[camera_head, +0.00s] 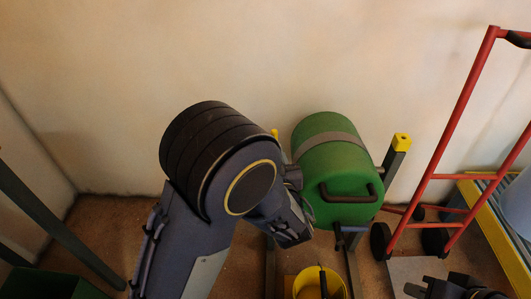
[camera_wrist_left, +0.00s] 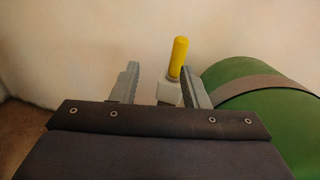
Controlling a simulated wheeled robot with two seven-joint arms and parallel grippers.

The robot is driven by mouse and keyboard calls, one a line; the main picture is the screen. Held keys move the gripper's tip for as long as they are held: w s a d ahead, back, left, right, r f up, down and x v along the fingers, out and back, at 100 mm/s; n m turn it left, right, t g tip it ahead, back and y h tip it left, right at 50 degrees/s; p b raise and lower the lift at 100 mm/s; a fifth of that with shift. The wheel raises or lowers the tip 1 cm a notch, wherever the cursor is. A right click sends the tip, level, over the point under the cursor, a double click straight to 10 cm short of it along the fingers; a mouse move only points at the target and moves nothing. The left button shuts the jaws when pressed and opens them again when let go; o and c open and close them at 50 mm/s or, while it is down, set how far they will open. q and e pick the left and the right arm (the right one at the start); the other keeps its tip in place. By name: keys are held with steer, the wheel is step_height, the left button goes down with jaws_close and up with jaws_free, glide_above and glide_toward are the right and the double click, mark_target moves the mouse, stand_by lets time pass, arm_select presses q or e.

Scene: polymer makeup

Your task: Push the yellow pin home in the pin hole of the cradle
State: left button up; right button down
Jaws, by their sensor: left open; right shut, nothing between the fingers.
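The yellow pin (camera_wrist_left: 178,58) stands upright at a grey block (camera_wrist_left: 169,91) of the cradle in the left wrist view. My left gripper (camera_wrist_left: 160,78) is open, and the pin shows between its fingers, nearer the right one. I cannot tell whether it touches. The pin's lower end and the hole are hidden. In the head view, only a yellow tip (camera_head: 275,133) shows behind my left arm. The green drum (camera_head: 336,160) lies in the cradle, whose right post (camera_head: 394,160) has a yellow top. My right gripper (camera_head: 415,289) is shut and empty at the bottom right.
A red hand truck (camera_head: 459,130) stands right of the drum. A yellow bucket (camera_head: 308,286) is on the floor below the drum. A yellow-edged platform (camera_head: 488,235) is at the far right. The wall behind is bare.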

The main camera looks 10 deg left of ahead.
arm_select(q)
steer(key=shift+m+t+h, duration=0.4)
steer(key=shift+m+h, duration=0.1)
steer(key=shift+m, duration=0.2)
steer(key=w, duration=0.2)
steer(key=w+b, duration=0.1)
steer(key=w, duration=0.2)
steer(key=w+f+b, duration=0.1)
steer(key=w, duration=0.1)
steer(key=shift+w+a, duration=0.15)
steer(key=shift+a, duration=0.15)
steer(key=shift+w+a, duration=0.1)
steer(key=shift+w, duration=0.25)
jaws_close()
